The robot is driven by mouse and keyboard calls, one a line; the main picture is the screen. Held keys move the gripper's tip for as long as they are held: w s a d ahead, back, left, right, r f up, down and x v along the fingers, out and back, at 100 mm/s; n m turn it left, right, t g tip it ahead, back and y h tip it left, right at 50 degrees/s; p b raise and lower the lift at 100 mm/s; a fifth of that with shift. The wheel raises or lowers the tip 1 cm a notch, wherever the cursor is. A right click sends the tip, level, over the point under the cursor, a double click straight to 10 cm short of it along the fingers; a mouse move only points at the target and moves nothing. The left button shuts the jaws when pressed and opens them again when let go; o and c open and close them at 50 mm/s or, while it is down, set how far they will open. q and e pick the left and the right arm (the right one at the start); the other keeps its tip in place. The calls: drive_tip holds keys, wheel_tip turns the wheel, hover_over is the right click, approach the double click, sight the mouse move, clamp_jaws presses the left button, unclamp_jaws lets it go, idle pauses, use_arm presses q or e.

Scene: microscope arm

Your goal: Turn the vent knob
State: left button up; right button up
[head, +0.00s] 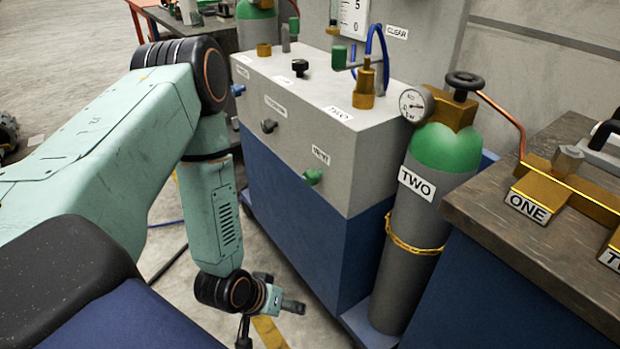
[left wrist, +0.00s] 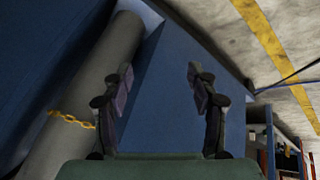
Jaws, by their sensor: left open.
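A grey cabinet (head: 345,170) with a blue lower part carries several small knobs. A green knob (head: 313,176) sits low on its front face, under a small label too blurred to read surely. A black knob (head: 268,126) is further left on the same face, and another black knob (head: 299,67) is on the top. I cannot tell surely which is the vent knob. My left gripper (head: 272,322) hangs low before the blue part, below the green knob and apart from it. In the left wrist view its fingers (left wrist: 160,85) are open and empty, facing the blue panel (left wrist: 175,100).
A grey and green cylinder labelled TWO (head: 410,240) stands right of the cabinet with a chain (head: 415,248) around it. A workbench (head: 500,205) with brass fittings (head: 565,190) is at the right. Floor (head: 165,215) left of the cabinet has cables on it.

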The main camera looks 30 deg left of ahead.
use_arm(q)
drive_tip(key=w+a+r+t, duration=0.1)
drive_tip(key=w+a+t, duration=0.25)
drive_tip(key=w, duration=0.25)
drive_tip(key=t+h+b, duration=0.1)
drive_tip(key=t+h, duration=0.4)
drive_tip(key=t, duration=0.3)
approach(307, 179)
drive_tip(key=x, duration=0.4)
drive_tip(key=shift+n+g, duration=0.25)
drive_tip(key=shift+n, duration=0.15)
drive_tip(key=b+x, duration=0.2)
drive_tip(key=x, duration=0.3)
drive_tip(key=shift+w+f+b, duration=0.1)
drive_tip(key=shift+w+b, duration=0.25)
drive_tip(key=shift+w, duration=0.05)
drive_tip(key=shift+w+d, duration=0.2)
drive_tip(key=shift+w, duration=0.2)
